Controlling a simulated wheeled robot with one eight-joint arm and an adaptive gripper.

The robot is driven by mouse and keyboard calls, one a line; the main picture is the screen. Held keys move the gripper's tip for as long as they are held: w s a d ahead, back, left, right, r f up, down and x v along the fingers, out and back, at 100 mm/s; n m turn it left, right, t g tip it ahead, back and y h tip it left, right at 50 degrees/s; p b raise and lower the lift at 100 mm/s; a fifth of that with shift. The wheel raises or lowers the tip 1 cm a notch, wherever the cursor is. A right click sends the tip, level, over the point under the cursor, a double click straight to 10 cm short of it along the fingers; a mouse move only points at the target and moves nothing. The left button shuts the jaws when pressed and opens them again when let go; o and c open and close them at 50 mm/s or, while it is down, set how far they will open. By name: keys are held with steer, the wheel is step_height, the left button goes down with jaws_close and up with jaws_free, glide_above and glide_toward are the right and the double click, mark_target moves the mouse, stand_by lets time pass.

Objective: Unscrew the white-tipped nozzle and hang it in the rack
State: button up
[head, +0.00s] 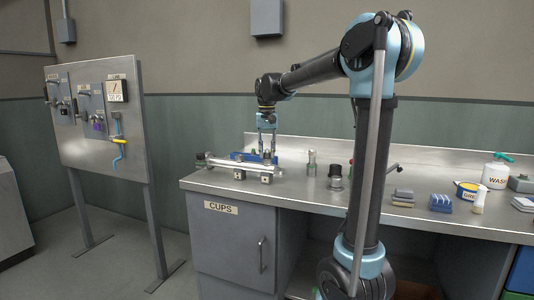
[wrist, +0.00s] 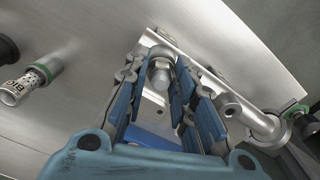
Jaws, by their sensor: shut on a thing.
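My gripper (head: 267,153) points down over the metal pipe assembly (head: 228,165) at the left end of the steel bench. In the wrist view its blue-padded fingers (wrist: 162,82) are closed around a short silvery, round-ended nozzle (wrist: 160,72). The nozzle sits at the pipe (wrist: 200,68); I cannot tell whether it is still threaded on, or make out a white tip. A blue piece, possibly the rack (head: 240,156), lies just behind the pipe and partly behind the fingers.
A perforated cylinder with a green band and a "BIG" label (wrist: 32,82) lies apart from the gripper. A dark-topped cylinder (head: 335,177) stands right of the pipe. A valve panel (head: 85,130) stands left.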

steer(key=o, duration=0.6)
steer(key=shift+m, duration=0.8)
steer(key=shift+m, duration=0.9)
steer(key=shift+m, duration=0.8)
